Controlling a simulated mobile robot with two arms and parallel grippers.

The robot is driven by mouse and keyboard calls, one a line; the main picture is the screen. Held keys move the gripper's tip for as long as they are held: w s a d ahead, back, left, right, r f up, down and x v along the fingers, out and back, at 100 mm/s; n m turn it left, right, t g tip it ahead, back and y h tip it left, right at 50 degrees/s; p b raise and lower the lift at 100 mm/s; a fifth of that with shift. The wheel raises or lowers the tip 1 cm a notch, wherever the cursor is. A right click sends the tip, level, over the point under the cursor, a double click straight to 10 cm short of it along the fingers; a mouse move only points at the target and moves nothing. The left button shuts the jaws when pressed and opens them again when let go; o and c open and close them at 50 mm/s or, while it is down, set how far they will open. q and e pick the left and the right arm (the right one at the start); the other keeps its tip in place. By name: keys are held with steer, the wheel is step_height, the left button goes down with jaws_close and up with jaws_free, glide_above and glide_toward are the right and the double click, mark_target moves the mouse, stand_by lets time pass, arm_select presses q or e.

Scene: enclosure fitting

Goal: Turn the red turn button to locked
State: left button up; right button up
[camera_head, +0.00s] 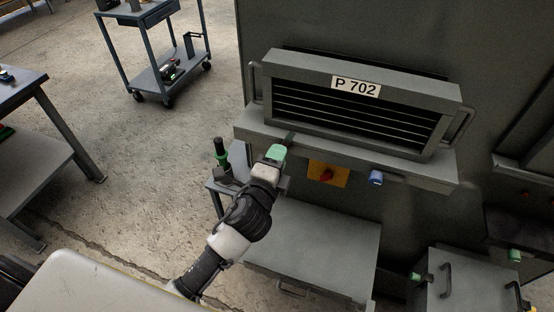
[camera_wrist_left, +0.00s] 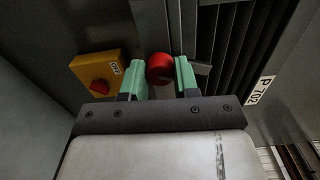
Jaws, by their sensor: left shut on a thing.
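My left gripper (camera_head: 277,153) reaches up to the left part of the ledge under the panel marked P 702. Its green fingertips (camera_wrist_left: 160,78) are shut on the red turn button (camera_wrist_left: 160,67), which sits between them in the left wrist view. In the head view the gripper hides this button. How far the button is turned cannot be told. My right gripper is not in view.
A yellow plate (camera_head: 328,173) with another red knob (camera_head: 326,175) is close to the right of the gripper; it also shows in the left wrist view (camera_wrist_left: 97,66). A blue knob (camera_head: 375,177) is farther right. The louvred panel (camera_head: 355,112) has side handles. A trolley (camera_head: 160,70) stands behind.

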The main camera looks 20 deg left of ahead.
arm_select(q)
steer(key=shift+n, duration=2.1)
steer(key=o, duration=0.9)
steer(key=shift+s, duration=0.1)
steer(key=s+b, duration=0.1)
steer(key=s, duration=0.4)
steer(key=s+b, duration=0.2)
steer(key=s, duration=0.3)
steer(key=shift+s+a, duration=0.2)
steer(key=shift+s, duration=0.1)
